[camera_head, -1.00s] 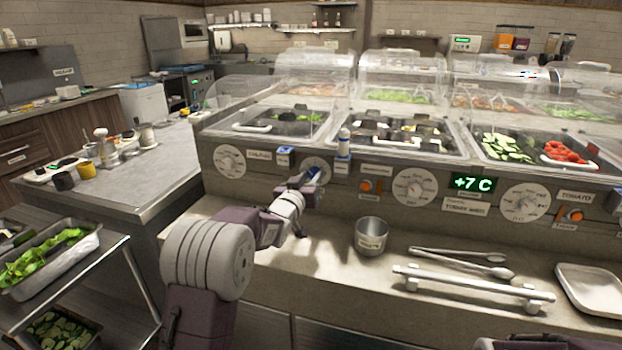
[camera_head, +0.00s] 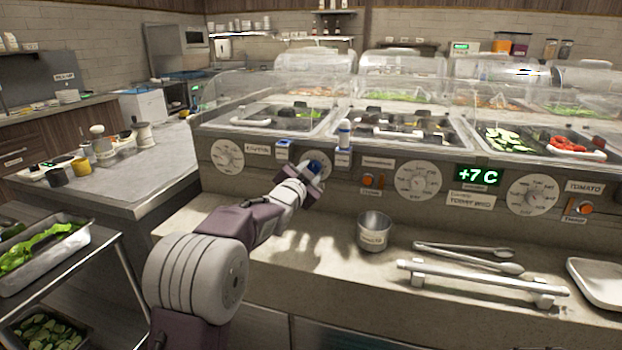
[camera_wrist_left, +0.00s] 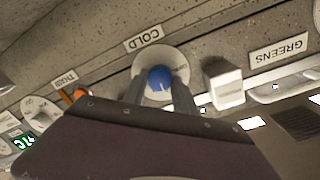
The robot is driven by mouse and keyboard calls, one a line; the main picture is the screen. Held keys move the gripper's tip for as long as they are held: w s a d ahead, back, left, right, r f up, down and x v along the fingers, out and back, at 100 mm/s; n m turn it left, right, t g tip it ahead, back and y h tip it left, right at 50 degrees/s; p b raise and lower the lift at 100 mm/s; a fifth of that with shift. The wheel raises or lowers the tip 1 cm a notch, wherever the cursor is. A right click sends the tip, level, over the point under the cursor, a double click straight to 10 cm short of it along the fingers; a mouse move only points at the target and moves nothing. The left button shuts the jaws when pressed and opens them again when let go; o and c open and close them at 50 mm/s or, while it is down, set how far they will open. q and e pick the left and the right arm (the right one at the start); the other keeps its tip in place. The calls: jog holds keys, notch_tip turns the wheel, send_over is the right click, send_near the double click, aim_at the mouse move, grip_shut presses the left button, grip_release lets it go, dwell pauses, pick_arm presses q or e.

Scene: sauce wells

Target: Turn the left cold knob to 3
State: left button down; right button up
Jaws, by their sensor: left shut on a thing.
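The left cold knob is blue with a white pointer line and sits on a round white dial on the counter's front panel. In the left wrist view the knob (camera_wrist_left: 160,78) is between the fingers of my left gripper (camera_wrist_left: 160,92), which is shut on it. A label reading COLD (camera_wrist_left: 144,37) lies beside the dial (camera_wrist_left: 178,58). In the head view my left gripper (camera_head: 308,178) reaches the panel and covers much of the dial; a bit of the blue knob (camera_head: 315,165) shows. The dial's numbers are too small to read. My right gripper is not in view.
Other dials (camera_head: 417,181) and orange knobs (camera_head: 369,180) line the panel. A green display (camera_head: 478,176) reads +7 C. A metal cup (camera_head: 374,230), tongs (camera_head: 470,254) and a white rail (camera_head: 480,284) are on the ledge. A white block (camera_wrist_left: 224,86) stands close to the knob.

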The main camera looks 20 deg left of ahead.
pick_arm(q)
jog(key=m+b, duration=0.3)
jog(key=m, duration=0.1)
jog(key=shift+f+b, duration=0.25)
jog(key=shift+b, duration=0.1)
jog(key=shift+d+r+m+y+b, duration=0.15)
jog(key=shift+m+y+b, duration=0.15)
jog(key=shift+m+b, duration=1.3)
jog(key=shift+m, duration=0.4)
jog(key=c, duration=1)
grip_release()
jog(key=shift+s, duration=0.1)
